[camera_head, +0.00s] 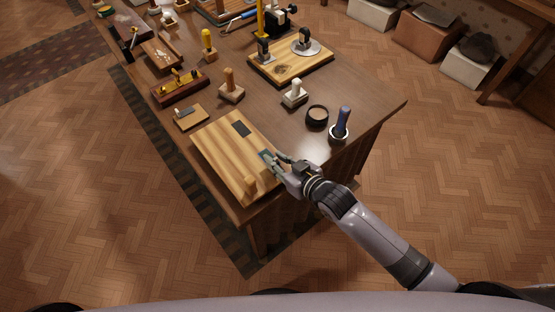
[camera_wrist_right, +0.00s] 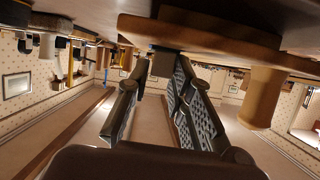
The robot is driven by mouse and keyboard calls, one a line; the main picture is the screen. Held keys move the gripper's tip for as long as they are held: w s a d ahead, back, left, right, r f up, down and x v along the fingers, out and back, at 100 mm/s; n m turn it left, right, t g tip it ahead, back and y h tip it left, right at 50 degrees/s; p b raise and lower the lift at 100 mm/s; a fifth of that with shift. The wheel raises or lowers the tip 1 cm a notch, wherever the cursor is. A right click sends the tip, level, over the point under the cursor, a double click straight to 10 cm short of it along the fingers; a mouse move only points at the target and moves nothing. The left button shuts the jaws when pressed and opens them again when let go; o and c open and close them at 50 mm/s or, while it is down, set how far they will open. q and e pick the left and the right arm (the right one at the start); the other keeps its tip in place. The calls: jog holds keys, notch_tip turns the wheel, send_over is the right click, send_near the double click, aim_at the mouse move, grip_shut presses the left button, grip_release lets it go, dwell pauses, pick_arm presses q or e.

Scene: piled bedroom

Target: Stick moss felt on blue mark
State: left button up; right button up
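A light wooden board (camera_head: 216,150) lies at the near corner of the table. It bears a flat dark rectangle (camera_head: 242,129) and a small blue-teal patch (camera_head: 266,157) near its right edge. I cannot make out which is felt and which is a printed mark. My right gripper (camera_head: 277,162) is at the board's right edge, its fingertips beside the teal patch. In the right wrist view the fingers (camera_wrist_right: 160,72) stand apart, below the board's edge (camera_wrist_right: 200,33), with a small grey-brown block (camera_wrist_right: 163,63) by the tips. Contact is unclear. My left gripper is out of view.
A wooden peg (camera_head: 250,186) stands on the board's near end. A blue-handled stamp (camera_head: 342,122), a dark round cup (camera_head: 317,116) and a white stamp (camera_head: 295,93) stand behind my gripper.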

jog(key=o, duration=0.3)
jog(key=shift+s+f, duration=0.1)
jog(key=shift+f, duration=0.1)
jog(key=shift+o, duration=0.2)
jog(key=v, duration=1.2)
jog(key=shift+r, duration=0.2)
jog(key=shift+f, duration=0.1)
